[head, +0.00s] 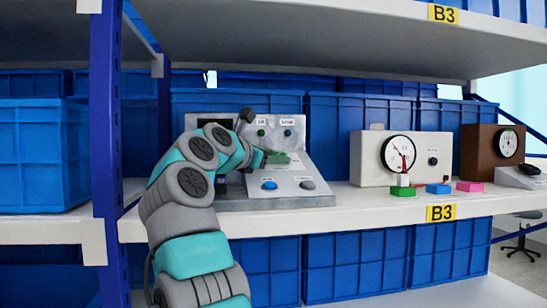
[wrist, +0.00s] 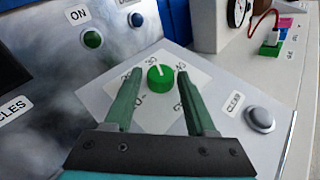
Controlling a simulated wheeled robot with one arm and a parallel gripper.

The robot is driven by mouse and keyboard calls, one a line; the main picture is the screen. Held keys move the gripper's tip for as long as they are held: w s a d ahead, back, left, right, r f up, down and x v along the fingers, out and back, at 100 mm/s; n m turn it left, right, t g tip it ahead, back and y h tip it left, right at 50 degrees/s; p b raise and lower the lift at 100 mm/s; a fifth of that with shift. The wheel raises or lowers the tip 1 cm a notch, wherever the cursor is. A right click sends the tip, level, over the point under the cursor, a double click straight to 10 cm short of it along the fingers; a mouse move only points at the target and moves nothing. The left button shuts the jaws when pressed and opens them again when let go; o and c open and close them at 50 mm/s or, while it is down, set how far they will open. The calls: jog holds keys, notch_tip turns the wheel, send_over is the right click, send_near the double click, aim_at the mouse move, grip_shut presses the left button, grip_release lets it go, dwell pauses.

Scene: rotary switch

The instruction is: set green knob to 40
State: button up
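The green knob (wrist: 160,77) sits on a pale square dial plate (wrist: 202,78) with numbers around it. Its white mark points up and slightly left, toward a number that looks like 30. The other numbers are small and partly hidden by the fingers. My gripper (wrist: 159,73) is open, with one green finger on each side of the knob. Small gaps seem to show between fingers and knob, so I see no clear contact. In the head view my gripper (head: 276,158) is over the sloped grey control panel (head: 290,200), and the knob cannot be made out clearly there.
Blue crates (head: 335,130) stand behind. The shelf above limits height.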

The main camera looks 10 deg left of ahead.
jog(key=shift+s+a+f, duration=0.1)
jog(key=shift+s+a, duration=0.15)
jog(key=shift+s, duration=0.15)
jog(key=b+v, duration=0.1)
jog(key=v, duration=0.6)
